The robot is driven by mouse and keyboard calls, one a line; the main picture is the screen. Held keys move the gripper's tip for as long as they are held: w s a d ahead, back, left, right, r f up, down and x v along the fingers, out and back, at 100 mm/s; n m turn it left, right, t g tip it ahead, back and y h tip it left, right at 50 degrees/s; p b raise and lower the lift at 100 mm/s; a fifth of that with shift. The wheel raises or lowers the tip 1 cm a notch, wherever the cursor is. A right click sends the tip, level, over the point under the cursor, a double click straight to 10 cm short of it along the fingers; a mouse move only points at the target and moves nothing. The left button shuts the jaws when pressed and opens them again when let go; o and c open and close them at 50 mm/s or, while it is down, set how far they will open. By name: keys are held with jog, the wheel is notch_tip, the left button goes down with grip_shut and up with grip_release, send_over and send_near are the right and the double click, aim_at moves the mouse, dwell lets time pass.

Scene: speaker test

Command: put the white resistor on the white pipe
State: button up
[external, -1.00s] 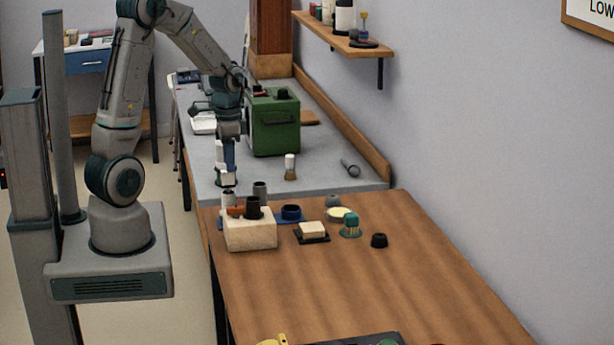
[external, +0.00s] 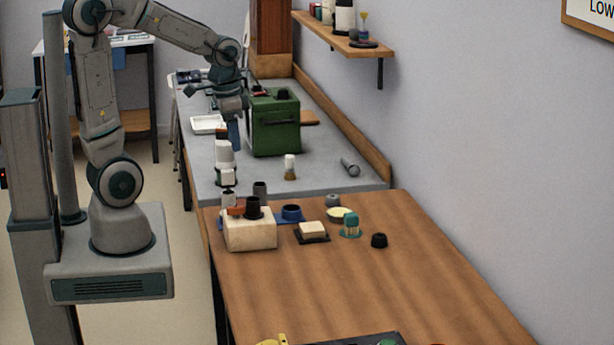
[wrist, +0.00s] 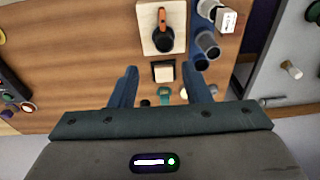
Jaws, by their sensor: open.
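The white resistor (external: 228,177), a small pale block, shows in the external view directly above the upright white pipe (external: 228,199) and appears to rest on its top. In the wrist view the resistor (wrist: 228,20) is near the top right, with dark marks on one face; the pipe under it is mostly hidden there. My gripper (external: 234,137) is raised well above and behind the resistor, apart from it. In the wrist view my gripper (wrist: 160,76) has its fingers wide apart with nothing held between them.
A beige block (external: 250,236) with a black cylinder and orange piece stands beside the pipes. A green box (external: 274,124) stands behind.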

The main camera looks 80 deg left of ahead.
jog(key=s+d, duration=0.3)
jog(key=d, duration=0.2)
jog(key=s+d+r+t, duration=0.1)
jog(key=s+d, duration=0.2)
jog(key=d, duration=0.3)
jog(key=shift+t, duration=0.3)
jog(key=shift+r, duration=0.1)
